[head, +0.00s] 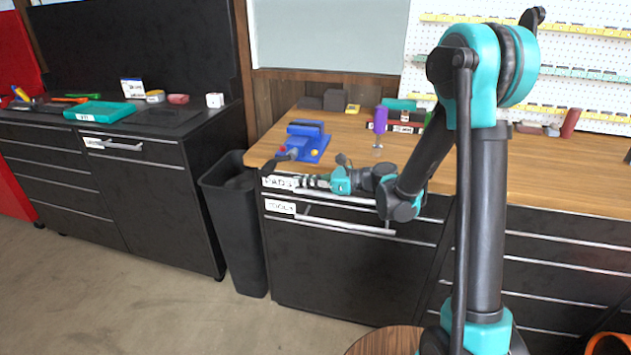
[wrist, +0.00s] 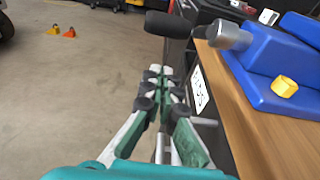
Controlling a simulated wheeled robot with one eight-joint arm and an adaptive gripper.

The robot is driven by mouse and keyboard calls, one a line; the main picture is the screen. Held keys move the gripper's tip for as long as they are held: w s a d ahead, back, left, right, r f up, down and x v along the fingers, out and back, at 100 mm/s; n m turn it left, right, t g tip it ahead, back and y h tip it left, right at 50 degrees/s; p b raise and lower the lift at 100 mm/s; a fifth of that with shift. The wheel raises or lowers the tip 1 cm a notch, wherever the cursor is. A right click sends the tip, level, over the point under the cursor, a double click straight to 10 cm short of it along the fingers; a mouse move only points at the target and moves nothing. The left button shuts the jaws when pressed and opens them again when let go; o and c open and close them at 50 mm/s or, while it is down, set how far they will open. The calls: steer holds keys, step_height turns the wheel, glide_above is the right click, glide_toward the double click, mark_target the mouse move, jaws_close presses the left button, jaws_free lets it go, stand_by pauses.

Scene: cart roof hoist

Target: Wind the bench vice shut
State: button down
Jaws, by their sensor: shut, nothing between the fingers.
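The blue bench vice (head: 308,140) stands on the left front corner of the wooden workbench. In the wrist view the vice (wrist: 262,68) is at the upper right, with a grey screw end (wrist: 234,36) and a black handle grip (wrist: 168,25) sticking out past the bench edge. My gripper (head: 299,182) is in front of the bench, near the label on its upper drawer. In the wrist view my gripper (wrist: 160,73) is shut and empty, with its fingertips just short of the black grip and apart from it. The gap between the vice jaws is not clear.
The workbench top (head: 480,163) holds a purple cylinder (head: 380,119) and small items behind the vice. A black bin (head: 232,220) stands between the bench and the left cabinet (head: 150,180). Drawer handles (head: 345,227) stick out below my gripper. Open floor (head: 110,285) lies at front left.

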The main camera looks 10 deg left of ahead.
mark_target(283, 159)
steer(key=shift+w+a+r, duration=0.1)
steer(key=shift+a+r, duration=0.2)
steer(key=shift+a, duration=0.65)
steer(key=shift+w+a+r, duration=0.1)
steer(key=shift+a+r, duration=0.2)
steer(key=shift+a, duration=0.65)
steer(key=shift+w+a+r, duration=0.1)
steer(key=shift+a+r, duration=0.2)
steer(key=shift+a, duration=0.65)
steer(key=shift+a+r, duration=0.3)
steer(key=shift+a, duration=0.2)
steer(key=shift+f, duration=0.1)
